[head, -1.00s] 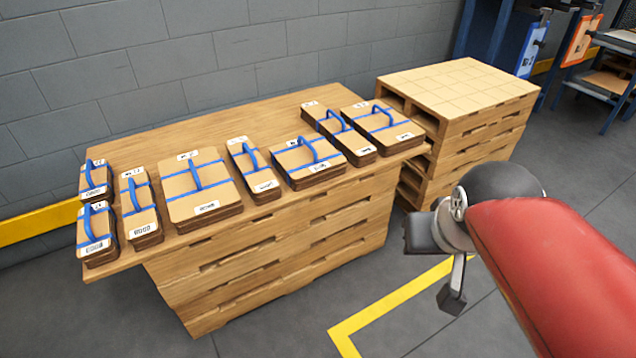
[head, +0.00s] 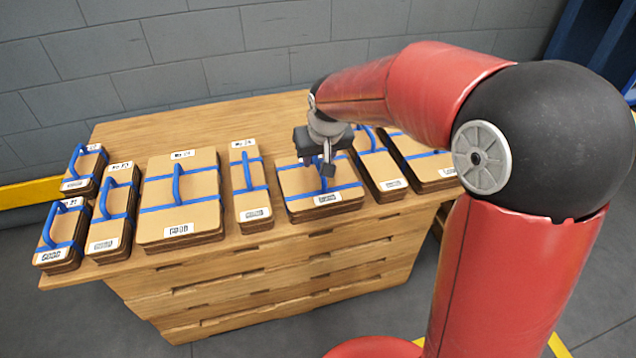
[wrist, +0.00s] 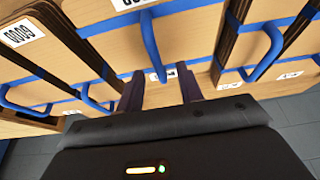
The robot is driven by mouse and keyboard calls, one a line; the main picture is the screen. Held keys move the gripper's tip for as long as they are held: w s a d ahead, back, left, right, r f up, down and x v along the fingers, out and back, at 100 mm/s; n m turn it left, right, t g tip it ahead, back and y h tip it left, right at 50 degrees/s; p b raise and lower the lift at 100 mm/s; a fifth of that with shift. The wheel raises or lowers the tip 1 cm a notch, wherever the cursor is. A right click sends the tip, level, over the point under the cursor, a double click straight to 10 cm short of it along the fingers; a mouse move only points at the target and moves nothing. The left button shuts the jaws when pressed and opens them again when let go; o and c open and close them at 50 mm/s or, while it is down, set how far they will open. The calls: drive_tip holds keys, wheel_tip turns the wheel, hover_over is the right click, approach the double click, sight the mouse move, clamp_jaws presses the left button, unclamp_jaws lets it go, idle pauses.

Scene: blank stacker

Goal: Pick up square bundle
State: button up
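A squarish cardboard bundle (head: 297,181) with blue straps, a blue loop handle and white labels lies on the pallet stack, under my gripper (head: 322,170). A larger squarish bundle (head: 202,218) lies further left; I cannot tell which one the task names. In the wrist view, my gripper (wrist: 160,90) has its two dark fingers apart, with a blue handle (wrist: 150,42) just beyond and between their tips. Whether the handle is inside the grip is unclear. The gripper hides part of the bundle below it in the head view.
Narrow bundles (head: 250,198) and (head: 376,165) lie close on either side. Another wide bundle (head: 425,165) is at the right, partly behind my arm. Small bundles sit at the left end. The pallet stack (head: 230,118) is bare along its back, near a grey wall.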

sight(318, 163)
drive_tip(key=x, duration=0.4)
drive_tip(key=shift+d, duration=0.1)
clamp_jaws()
